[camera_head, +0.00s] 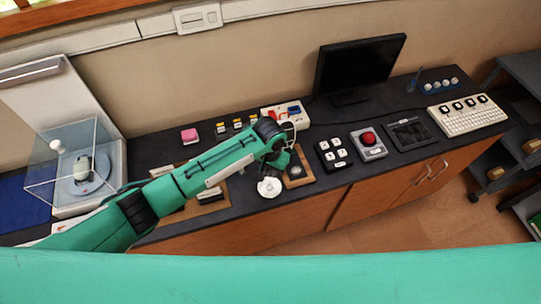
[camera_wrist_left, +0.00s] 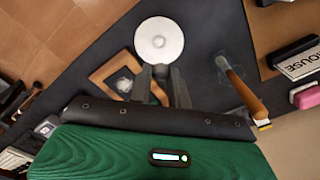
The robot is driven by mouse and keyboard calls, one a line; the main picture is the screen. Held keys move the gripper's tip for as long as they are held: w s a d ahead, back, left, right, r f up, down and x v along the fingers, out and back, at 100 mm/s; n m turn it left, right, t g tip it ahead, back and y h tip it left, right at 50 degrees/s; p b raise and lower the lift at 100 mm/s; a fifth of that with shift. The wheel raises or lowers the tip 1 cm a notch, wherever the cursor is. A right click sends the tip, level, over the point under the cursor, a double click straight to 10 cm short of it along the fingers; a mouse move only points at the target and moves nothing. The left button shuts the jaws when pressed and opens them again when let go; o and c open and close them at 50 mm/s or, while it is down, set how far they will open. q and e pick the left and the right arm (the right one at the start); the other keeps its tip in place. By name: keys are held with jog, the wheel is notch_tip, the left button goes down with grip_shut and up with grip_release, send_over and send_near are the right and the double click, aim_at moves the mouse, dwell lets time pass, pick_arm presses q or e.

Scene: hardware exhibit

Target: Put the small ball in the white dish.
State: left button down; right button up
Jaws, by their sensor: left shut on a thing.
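The white dish (camera_head: 269,187) is a round white disc near the front edge of the dark counter. In the left wrist view the dish (camera_wrist_left: 159,40) lies just beyond my fingertips. My left gripper (camera_head: 277,164) points down just behind the dish in the head view. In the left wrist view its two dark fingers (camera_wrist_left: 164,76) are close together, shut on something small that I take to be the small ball. The ball itself is hidden by the fingers, and I do not see it elsewhere. My right gripper is out of view.
A wooden board with a round inset (camera_wrist_left: 122,80) lies beside the dish. A wooden-handled tool (camera_wrist_left: 245,93) lies on its other side. A red button box (camera_head: 368,143), a switch panel (camera_head: 334,153) and a monitor (camera_head: 358,68) stand to the right. A clear case (camera_head: 70,165) stands at left.

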pick_arm(q)
jog(key=shift+s+a+f, duration=0.1)
jog(key=shift+s+f, duration=0.15)
jog(key=shift+s, duration=0.1)
jog(key=shift+f, duration=0.2)
jog(key=shift+w+d+f+b, duration=0.15)
jog(key=shift+d+f+b, duration=0.05)
jog(key=shift+f+b, duration=0.6)
notch_tip(320, 180, down, 3)
jog(key=b, duration=0.3)
jog(key=shift+a+r, duration=0.1)
jog(key=shift+r, duration=0.1)
jog(key=shift+f+b, duration=0.35)
jog(key=shift+f, duration=0.55)
jog(key=shift+r+p, duration=0.1)
jog(key=shift+p, duration=0.35)
jog(key=shift+f+p, duration=0.2)
jog(key=shift+p, duration=0.1)
